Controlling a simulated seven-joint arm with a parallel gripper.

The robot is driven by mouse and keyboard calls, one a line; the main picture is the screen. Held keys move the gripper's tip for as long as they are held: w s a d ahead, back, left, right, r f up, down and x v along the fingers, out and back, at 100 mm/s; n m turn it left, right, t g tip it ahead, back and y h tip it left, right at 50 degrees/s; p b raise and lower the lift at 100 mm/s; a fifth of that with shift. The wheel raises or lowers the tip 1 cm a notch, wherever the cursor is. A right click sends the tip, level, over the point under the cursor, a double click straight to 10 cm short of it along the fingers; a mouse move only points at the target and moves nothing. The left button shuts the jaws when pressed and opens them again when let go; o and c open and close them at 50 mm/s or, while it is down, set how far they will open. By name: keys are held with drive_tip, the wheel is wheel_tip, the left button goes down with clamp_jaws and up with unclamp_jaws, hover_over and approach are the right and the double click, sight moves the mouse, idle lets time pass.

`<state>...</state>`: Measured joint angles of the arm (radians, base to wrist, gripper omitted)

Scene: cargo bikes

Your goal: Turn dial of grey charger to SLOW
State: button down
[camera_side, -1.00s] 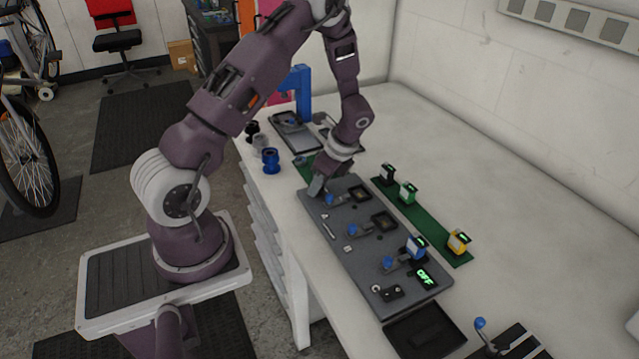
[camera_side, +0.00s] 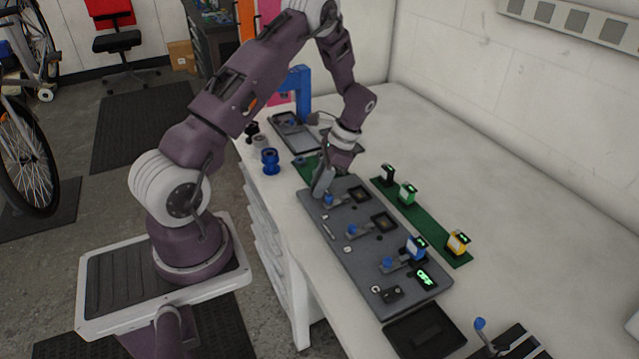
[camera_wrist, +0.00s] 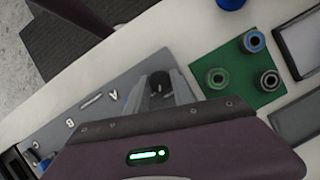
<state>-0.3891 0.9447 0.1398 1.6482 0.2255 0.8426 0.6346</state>
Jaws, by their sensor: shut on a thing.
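The grey charger panel (camera_side: 350,243) lies on the white bench and carries blue-knobbed levers, dark square recesses and a lit green display (camera_side: 425,277); I cannot read the display surely. My gripper (camera_side: 320,193) is down at the panel's far left end. In the wrist view my gripper (camera_wrist: 162,88) has its fingers on either side of a black dial knob (camera_wrist: 159,80) and is shut on it. The fingers hide much of the dial, and its SLOW mark cannot be made out. Pale marks (camera_wrist: 112,95) show on the panel beside it.
A green strip with black, green (camera_side: 407,193) and yellow (camera_side: 458,242) blocks lies right of the panel. A green mat (camera_wrist: 262,75) with several round pieces sits near the gripper. A blue spool (camera_side: 270,160) stands by the bench edge.

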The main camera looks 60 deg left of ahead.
drive_tip(key=n+h, duration=0.2)
drive_tip(key=n, duration=0.3)
drive_tip(key=shift+a+n, duration=0.15)
drive_tip(key=shift+n, duration=0.15)
drive_tip(key=shift+w, duration=0.1)
idle(0.4)
drive_tip(key=c, duration=1.1)
unclamp_jaws()
drive_tip(key=v, duration=0.7)
drive_tip(key=shift+a, duration=0.1)
